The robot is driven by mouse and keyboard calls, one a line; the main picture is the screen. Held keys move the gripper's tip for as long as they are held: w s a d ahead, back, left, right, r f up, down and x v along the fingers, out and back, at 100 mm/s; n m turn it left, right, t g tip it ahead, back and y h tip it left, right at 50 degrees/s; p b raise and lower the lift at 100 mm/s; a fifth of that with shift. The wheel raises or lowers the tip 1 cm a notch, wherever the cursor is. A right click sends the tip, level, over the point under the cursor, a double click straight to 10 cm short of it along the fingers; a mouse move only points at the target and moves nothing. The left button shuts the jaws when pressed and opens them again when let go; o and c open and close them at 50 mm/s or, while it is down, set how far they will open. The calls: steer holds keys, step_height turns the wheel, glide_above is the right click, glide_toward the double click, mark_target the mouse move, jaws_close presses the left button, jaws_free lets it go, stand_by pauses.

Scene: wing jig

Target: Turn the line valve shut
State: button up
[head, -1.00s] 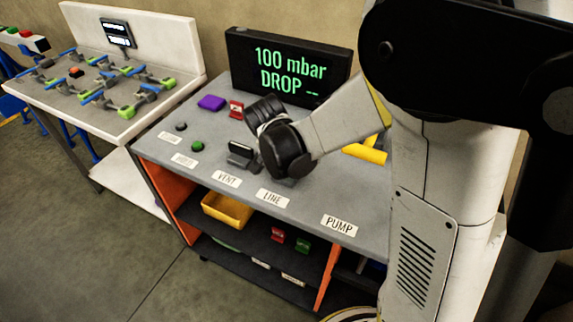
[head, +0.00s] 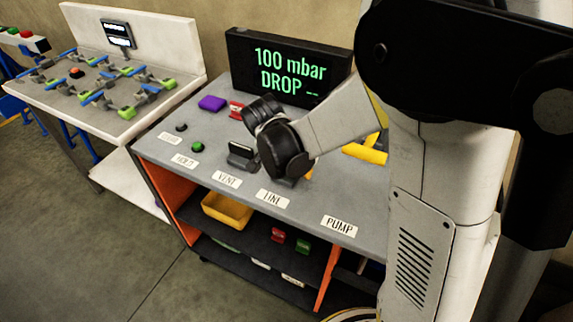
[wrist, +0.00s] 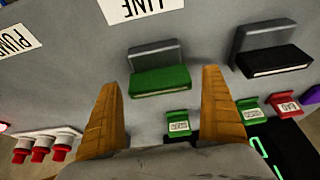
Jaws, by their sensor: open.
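The line valve (wrist: 160,75) has a green front and a grey upper part in the wrist view, below the LINE label (wrist: 135,8). My gripper (wrist: 161,82) is open, with one tan finger on each side of the green part. Gaps show between the fingers and the valve, and nothing is held. In the head view my wrist hides the line valve, behind the LINE label (head: 272,198). Only a small orange-tan bit of a finger shows there beside my wrist.
A similar black valve (wrist: 272,62) stands to the right in the wrist view, near the VENT label (head: 227,179) in the head view. Small green and red tagged blocks lie near the fingers. A display (head: 288,68) reads "100 mbar DROP". A yellow part (head: 365,152) lies right of my wrist.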

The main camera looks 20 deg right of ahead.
steer(key=shift+r, duration=0.1)
steer(key=v, duration=1.1)
steer(key=shift+s+a+r, duration=0.15)
steer(key=shift+s+r, duration=0.05)
steer(key=shift+r, duration=0.15)
